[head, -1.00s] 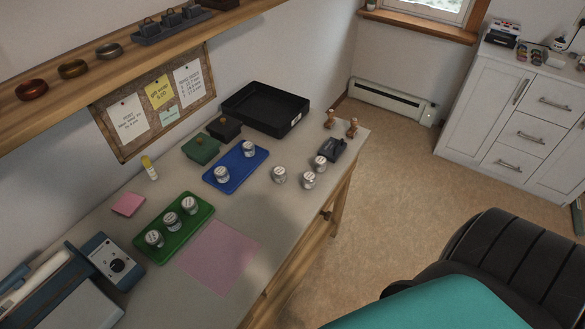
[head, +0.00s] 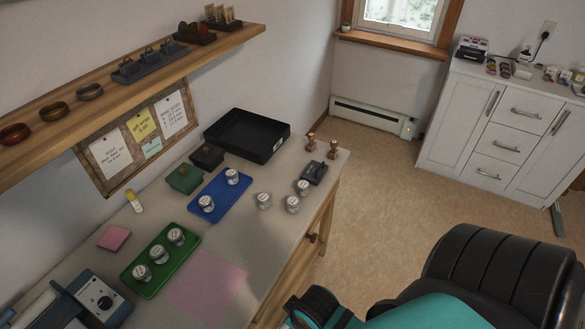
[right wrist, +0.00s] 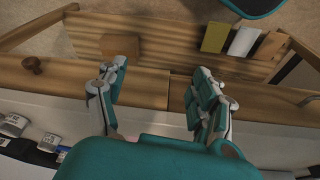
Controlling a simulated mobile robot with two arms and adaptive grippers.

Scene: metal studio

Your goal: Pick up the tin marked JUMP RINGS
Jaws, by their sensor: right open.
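Several small metal tins with white labels stand on the workbench (head: 215,240); their print is too small to read, so I cannot tell which is JUMP RINGS. Three stand loose: one left (head: 263,201), one front (head: 292,205), one back (head: 303,188). Two are on the blue tray (head: 222,190), and three on the green tray (head: 140,291). In the right wrist view my right gripper (right wrist: 160,70) is open and empty, over the bench's front edge and drawers. Two tins, one at the edge (right wrist: 14,124) and one beside it (right wrist: 48,142), lie left of it. My left gripper is out of view.
A black tray (head: 282,142), green box (head: 184,178) and dark box (head: 206,157) stand at the back. A dark block (head: 316,173) is right of the tins. A pink sheet (head: 208,283) lies in front. A wooden shelf (head: 150,62) overhangs the bench's back.

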